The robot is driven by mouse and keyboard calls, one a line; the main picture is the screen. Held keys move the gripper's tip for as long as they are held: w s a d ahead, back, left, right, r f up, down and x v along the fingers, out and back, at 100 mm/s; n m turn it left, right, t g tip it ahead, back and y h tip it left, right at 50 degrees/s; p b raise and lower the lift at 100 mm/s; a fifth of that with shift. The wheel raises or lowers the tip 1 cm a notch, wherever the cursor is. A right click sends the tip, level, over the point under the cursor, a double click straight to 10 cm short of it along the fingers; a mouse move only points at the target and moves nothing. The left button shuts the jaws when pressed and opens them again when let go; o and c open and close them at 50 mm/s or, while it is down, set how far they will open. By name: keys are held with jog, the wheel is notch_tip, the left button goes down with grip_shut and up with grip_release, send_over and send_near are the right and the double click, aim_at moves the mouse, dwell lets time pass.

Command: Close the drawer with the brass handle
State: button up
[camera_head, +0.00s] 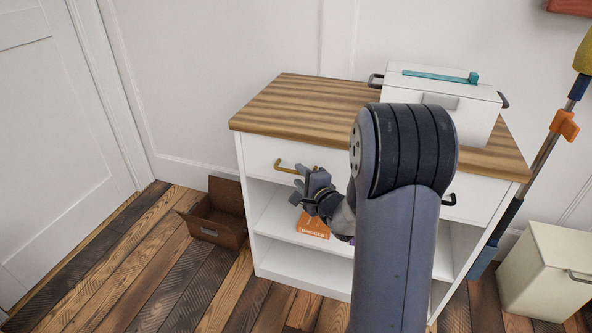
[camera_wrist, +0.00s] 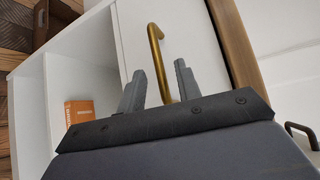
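The brass handle (camera_head: 290,168) is on the left white drawer front (camera_head: 262,158), just below the cabinet's wooden top. It shows as a gold bar (camera_wrist: 155,45) in the wrist view. The drawer front looks about level with the cabinet face; I cannot tell whether a small gap stands behind it. My gripper (camera_head: 301,186) is at the handle. In the wrist view, its two grey fingers (camera_wrist: 160,82) are apart, with the brass bar running between them. I cannot tell whether either finger touches it.
The right drawer has a black handle (camera_head: 448,200), partly behind my arm. A white box (camera_head: 425,105) stands on the wooden top (camera_head: 285,105). An orange box (camera_head: 313,227) lies on the shelf below. A brown open box (camera_head: 218,212) is on the floor at left; a cream bin (camera_head: 540,270) stands right.

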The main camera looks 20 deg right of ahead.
aim_at(294, 173)
jog(key=f+p+v, duration=0.1)
jog(key=v, duration=0.5)
jog(key=shift+s+r, duration=0.35)
jog(key=shift+r, duration=0.2)
jog(key=b+x, duration=0.1)
jog(key=x, duration=0.4)
jog(key=b+x, duration=0.2)
jog(key=x, duration=0.3)
jog(key=shift+w+a+f, duration=0.15)
jog(key=shift+a, duration=0.1)
jog(key=shift+s+a, duration=0.15)
jog(key=shift+s, duration=0.1)
